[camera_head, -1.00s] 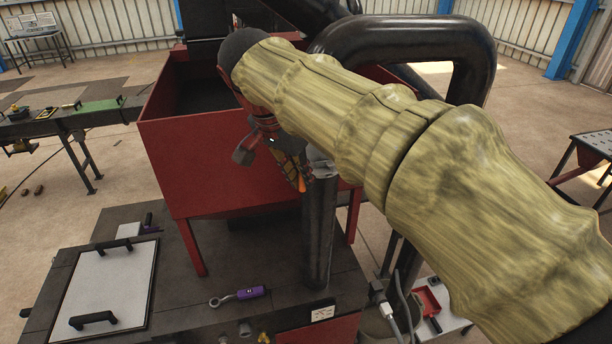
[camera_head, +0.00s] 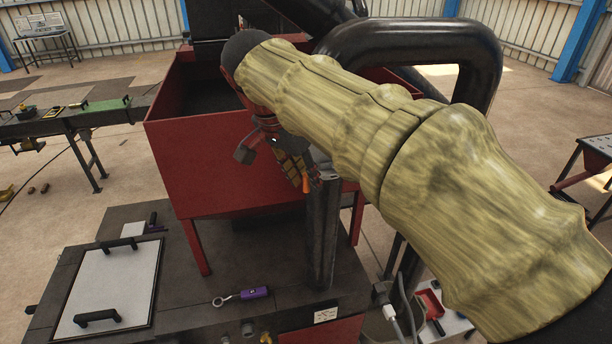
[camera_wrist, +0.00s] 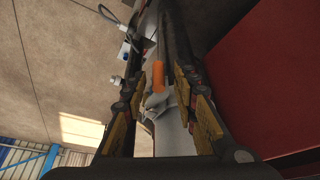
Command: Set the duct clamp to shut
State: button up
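The duct clamp's orange-tipped lever (camera_head: 306,184) shows at the upper part of the vertical dark duct (camera_head: 322,235), beside my fingers. In the wrist view the orange tip (camera_wrist: 158,76) hangs between my two fingers, with grey metal (camera_wrist: 168,115) behind it. My gripper (camera_head: 292,165) is at the top of the duct, in front of the red hopper. In the wrist view my gripper (camera_wrist: 163,88) is open, with one finger on each side of the lever. I cannot tell whether a finger touches it. My arm hides part of the clamp in the head view.
The red hopper (camera_head: 200,160) stands close behind my gripper, and its wall fills the right of the wrist view. A large black bent pipe (camera_head: 420,38) passes behind my arm. A purple-handled tool (camera_head: 254,293) and a grey lidded panel (camera_head: 112,285) lie on the dark bench top.

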jog(key=v, duration=1.2)
dwell(0.4)
jog(key=shift+a, duration=0.1)
